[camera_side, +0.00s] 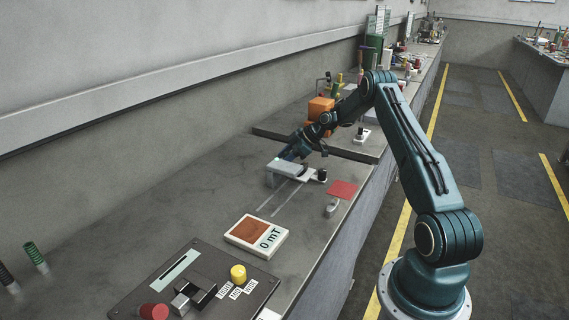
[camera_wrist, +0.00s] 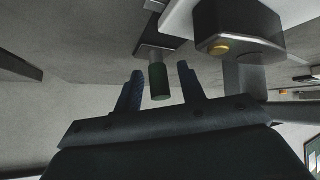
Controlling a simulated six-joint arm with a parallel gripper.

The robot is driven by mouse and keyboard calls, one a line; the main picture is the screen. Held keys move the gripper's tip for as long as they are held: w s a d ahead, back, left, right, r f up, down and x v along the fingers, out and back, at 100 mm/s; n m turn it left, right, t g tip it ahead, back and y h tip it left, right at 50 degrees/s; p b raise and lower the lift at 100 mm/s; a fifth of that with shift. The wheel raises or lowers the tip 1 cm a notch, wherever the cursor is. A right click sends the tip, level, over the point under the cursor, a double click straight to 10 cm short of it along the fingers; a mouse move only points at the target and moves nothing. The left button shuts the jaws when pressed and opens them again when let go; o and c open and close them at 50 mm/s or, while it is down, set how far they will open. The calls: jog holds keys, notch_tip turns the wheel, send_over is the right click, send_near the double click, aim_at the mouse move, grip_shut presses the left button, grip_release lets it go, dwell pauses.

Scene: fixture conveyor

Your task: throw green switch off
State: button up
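In the wrist view a dark green cylindrical knob (camera_wrist: 159,83) sticks out from a dark square base (camera_wrist: 155,54); I take it for the green switch. My gripper (camera_wrist: 160,68) is open, with one finger on each side of the knob. A gap shows between the knob and each finger. In the side view my gripper (camera_side: 287,154) is low over the bench by a pale grey block (camera_side: 286,168). The green knob cannot be made out there. The switch's on or off position cannot be told.
A dark block with a yellowish button (camera_wrist: 219,48) is close to the right finger. On the bench are an orange block (camera_side: 320,106), a red square (camera_side: 342,189), a "0 mT" display (camera_side: 257,235) and a control panel with a yellow knob (camera_side: 238,273) and a red knob (camera_side: 153,311).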

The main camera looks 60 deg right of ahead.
jog(key=shift+w+a+f, duration=0.15)
jog(key=shift+w+f, duration=0.1)
jog(key=shift+f, duration=0.05)
grip_shut()
jog(key=shift+w+g, duration=0.35)
jog(key=shift+g, duration=0.95)
grip_release()
